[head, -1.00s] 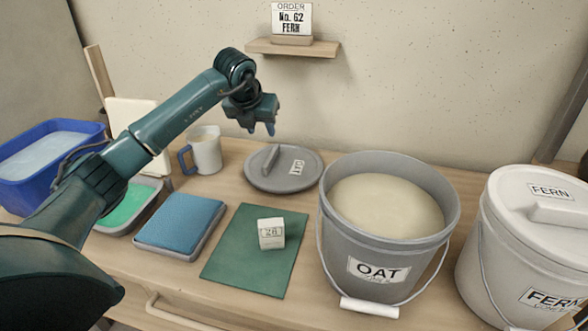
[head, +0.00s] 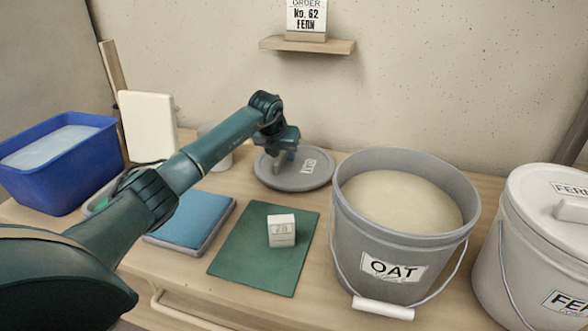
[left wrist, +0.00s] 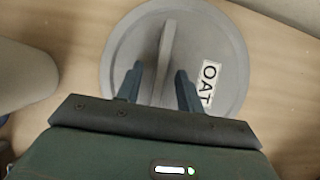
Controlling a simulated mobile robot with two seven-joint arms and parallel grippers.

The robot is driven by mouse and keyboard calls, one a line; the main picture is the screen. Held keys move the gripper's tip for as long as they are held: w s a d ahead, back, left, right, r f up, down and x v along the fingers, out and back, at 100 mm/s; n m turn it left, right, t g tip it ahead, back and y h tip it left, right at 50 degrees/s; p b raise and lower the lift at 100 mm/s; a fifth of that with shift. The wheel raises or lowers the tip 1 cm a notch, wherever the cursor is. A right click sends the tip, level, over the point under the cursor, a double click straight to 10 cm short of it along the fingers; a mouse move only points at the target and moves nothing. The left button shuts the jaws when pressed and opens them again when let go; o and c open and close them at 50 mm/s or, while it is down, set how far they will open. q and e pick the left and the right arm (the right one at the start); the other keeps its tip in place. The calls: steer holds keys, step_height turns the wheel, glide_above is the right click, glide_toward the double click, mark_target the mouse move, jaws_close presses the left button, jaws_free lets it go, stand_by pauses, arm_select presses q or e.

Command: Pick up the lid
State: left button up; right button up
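The grey round lid (head: 312,179) lies flat on the table behind the green mat, with a raised bar handle and a white label. In the left wrist view the lid (left wrist: 225,55) fills the upper middle, its label reading OAT. My left gripper (head: 283,160) is over the lid at its handle. In the left wrist view the open fingers (left wrist: 159,82) stand on either side of the handle (left wrist: 166,50), with gaps on both sides. I cannot tell how far down they reach. My right gripper is not in view.
The open OAT bucket (head: 350,235) stands right of the lid, its wire handle down in front. A closed FERN bucket (head: 515,250) is further right. A mug (head: 222,160) is partly hidden behind my left arm. A small block (head: 281,231) sits on the green mat (head: 240,262).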

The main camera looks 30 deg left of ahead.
arm_select(q)
jaws_close()
stand_by(0.4)
steer(key=shift+r, duration=0.1)
